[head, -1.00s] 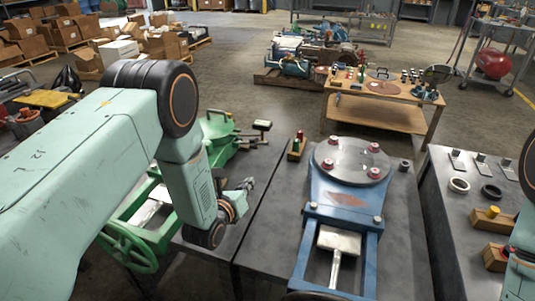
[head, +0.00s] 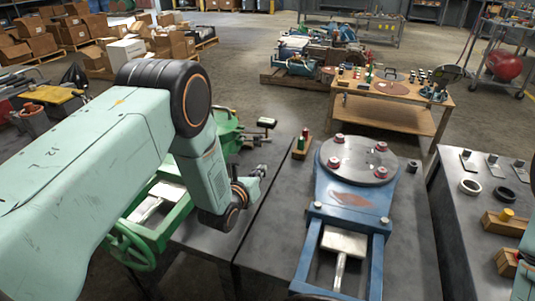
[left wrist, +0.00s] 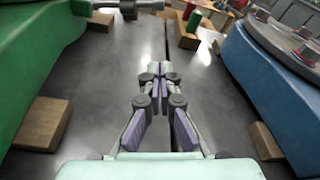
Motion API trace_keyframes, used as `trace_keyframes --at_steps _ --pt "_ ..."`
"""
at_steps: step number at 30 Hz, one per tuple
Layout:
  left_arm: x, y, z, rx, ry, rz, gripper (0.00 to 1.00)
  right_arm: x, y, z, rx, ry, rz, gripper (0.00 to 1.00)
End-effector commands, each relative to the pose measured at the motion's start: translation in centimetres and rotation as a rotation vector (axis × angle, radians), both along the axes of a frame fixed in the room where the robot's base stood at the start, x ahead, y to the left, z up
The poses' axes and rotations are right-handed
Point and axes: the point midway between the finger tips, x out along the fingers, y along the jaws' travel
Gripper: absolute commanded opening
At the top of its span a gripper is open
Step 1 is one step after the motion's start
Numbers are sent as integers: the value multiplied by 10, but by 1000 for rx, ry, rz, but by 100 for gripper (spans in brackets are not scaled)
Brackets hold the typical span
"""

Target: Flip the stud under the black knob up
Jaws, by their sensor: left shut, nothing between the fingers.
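My left gripper (head: 262,170) is shut and empty. It hangs over the dark table between the green machine (head: 162,212) and the blue machine (head: 348,190). In the left wrist view the gripper's fingers (left wrist: 153,72) are together, over bare table beside the seam. Small upright plates stand at the back of the right-hand table, a left one (head: 467,155), a middle one (head: 493,161) and a right one (head: 518,166) with a dark top. I cannot tell which part is the stud under the black knob. My right gripper is out of view.
A wooden block with red and green knobs (head: 302,145) stands behind the gap between the machines.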

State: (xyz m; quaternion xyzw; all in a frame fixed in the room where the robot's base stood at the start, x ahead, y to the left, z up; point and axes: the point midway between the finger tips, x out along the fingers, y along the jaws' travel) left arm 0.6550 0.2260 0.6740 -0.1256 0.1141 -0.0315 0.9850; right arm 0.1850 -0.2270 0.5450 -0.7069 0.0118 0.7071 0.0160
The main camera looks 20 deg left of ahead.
Motion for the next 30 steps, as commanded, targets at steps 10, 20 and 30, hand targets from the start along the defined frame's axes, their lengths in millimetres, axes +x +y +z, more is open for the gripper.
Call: trace_keyframes --at_steps 10,20,30 --pt "60 -6 -16 0 -2 0 0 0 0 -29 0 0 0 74" --pt "79 1 16 -2 1 0 0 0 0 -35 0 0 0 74" --pt "81 2 21 -1 1 0 0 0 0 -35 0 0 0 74"
